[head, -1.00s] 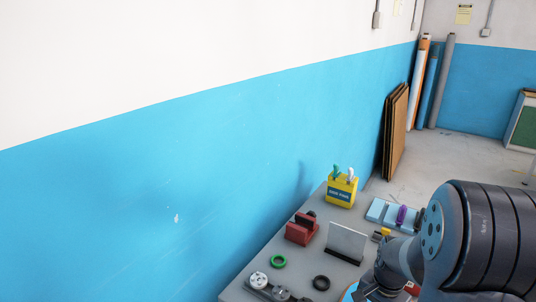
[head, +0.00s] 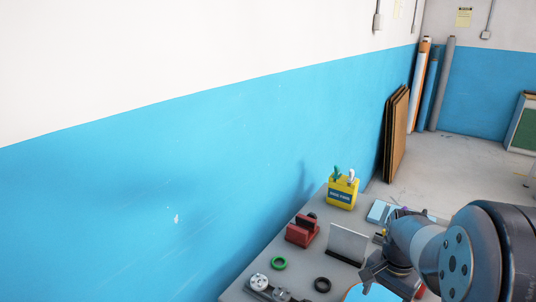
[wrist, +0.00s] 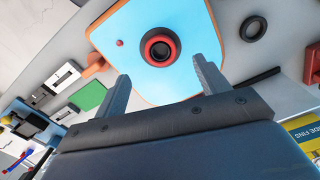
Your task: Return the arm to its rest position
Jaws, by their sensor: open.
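My gripper (wrist: 160,70) is open and empty in the wrist view, its two grey fingers spread apart. It is over a light blue board (wrist: 190,20) with a round red-and-black fitting (wrist: 160,48), which shows beyond the fingertips; I cannot tell the height gap. In the head view my gripper (head: 388,280) is at the bottom right above the table, its fingers hard to make out. A piece of the blue board (head: 370,293) shows at the bottom edge below it. My arm's dark links fill the lower right corner and hide part of the table.
The grey table (head: 303,262) holds a yellow box (head: 342,194), a red block-shaped holder (head: 301,232), an upright pale plate (head: 347,243), a green ring (head: 279,264) and a black ring (head: 322,284). A blue and white wall borders the table's left side. Brown panels (head: 396,134) lean behind.

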